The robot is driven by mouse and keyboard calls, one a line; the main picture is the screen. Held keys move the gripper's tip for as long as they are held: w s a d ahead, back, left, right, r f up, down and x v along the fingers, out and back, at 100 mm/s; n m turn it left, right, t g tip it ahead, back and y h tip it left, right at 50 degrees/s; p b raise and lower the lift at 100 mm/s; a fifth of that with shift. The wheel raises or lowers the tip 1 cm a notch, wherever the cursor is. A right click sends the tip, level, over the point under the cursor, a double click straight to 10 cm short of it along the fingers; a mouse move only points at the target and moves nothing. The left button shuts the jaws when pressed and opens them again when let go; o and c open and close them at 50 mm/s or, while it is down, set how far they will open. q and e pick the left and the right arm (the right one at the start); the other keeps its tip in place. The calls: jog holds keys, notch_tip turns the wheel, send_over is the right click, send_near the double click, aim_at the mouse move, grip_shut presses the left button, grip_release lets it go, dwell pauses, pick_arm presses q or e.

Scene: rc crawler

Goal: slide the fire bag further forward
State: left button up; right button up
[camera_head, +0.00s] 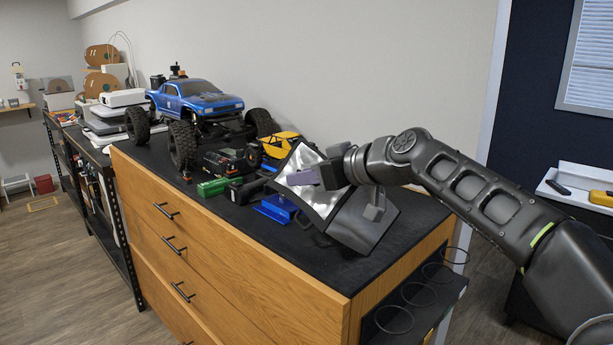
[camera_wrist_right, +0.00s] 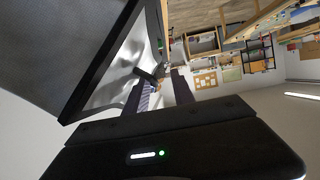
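The fire bag (camera_head: 350,232), black outside with a shiny silver lining, stands open and tilted near the right end of the black-topped wooden cabinet (camera_head: 330,268). My right gripper (camera_head: 302,178) is at the bag's open mouth, with a finger in front of the silver lining. In the right wrist view the bag (camera_wrist_right: 85,45) fills the upper left. There the gripper's fingers (camera_wrist_right: 160,90) are apart, with a dark piece beyond and between them. Whether they touch the bag I cannot tell. My left gripper is not in view.
A blue RC crawler (camera_head: 205,100) stands on the cabinet's back left. A green battery (camera_head: 213,187), a blue piece (camera_head: 277,208) and a yellow vehicle body (camera_head: 283,145) lie left of the bag. Bare top shows along the front edge and right end.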

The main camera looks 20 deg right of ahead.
jog(key=shift+o, duration=0.5)
jog(key=shift+s+d, duration=0.15)
jog(key=shift+s, duration=0.05)
jog(key=b+v, duration=0.2)
jog(key=v, duration=0.5)
jog(key=shift+s+d+r, duration=0.1)
jog(key=shift+r, duration=0.1)
